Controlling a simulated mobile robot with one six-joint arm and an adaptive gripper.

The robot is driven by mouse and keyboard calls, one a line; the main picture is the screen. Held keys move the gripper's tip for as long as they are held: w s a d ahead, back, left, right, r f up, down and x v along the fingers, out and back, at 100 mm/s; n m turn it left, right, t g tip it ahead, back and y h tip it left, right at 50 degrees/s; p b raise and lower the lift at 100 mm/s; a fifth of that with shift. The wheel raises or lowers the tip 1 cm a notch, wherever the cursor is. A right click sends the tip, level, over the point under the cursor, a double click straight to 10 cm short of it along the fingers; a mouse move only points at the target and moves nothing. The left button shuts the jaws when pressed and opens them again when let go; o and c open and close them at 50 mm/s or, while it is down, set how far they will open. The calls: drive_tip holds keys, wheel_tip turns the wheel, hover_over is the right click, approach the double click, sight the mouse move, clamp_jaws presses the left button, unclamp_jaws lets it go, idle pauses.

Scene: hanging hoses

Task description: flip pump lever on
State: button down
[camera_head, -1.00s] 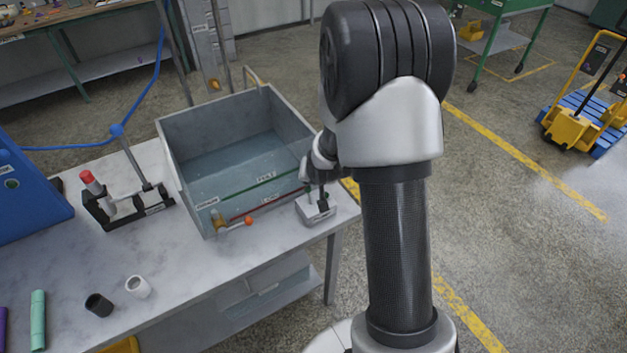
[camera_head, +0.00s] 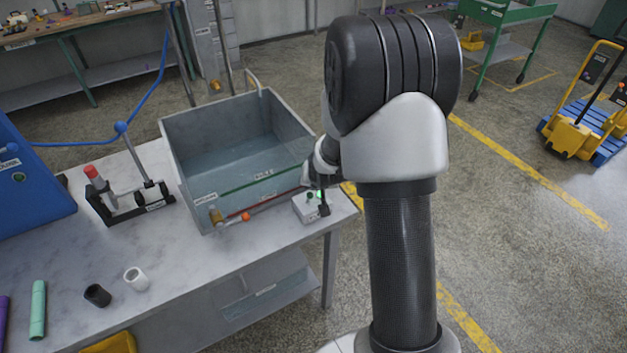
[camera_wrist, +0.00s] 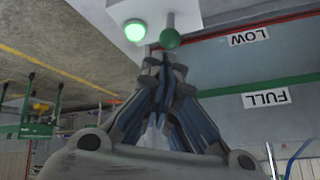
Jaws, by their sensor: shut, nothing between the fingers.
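The small pump switch box (camera_head: 304,210) sits on the right front corner of the table, beside the grey tank. A green lamp (camera_head: 319,194) on it is lit; the wrist view shows the lamp (camera_wrist: 135,30) bright beside the lever's dark green knob (camera_wrist: 170,39). The white box (camera_wrist: 186,9) is at the top of that view. My gripper (camera_wrist: 161,64) is shut and empty, its fingertips close below the knob in the picture. I cannot tell whether they touch it. In the head view my arm partly hides the gripper, and the lever's tilt is unclear.
The open grey tank (camera_head: 187,140) holds water and has FULL and LOW marks on its wall. An orange-handled valve (camera_head: 245,216) projects from its front. A black stand (camera_head: 125,207), a dark ring (camera_head: 98,295) and a white ring (camera_head: 137,279) are on the table to the left.

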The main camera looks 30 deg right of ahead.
drive_tip(key=shift+w, duration=0.15)
drive_tip(key=shift+s+r+p, duration=0.3)
drive_tip(key=shift+s+r, duration=0.05)
drive_tip(key=shift+s, duration=0.4)
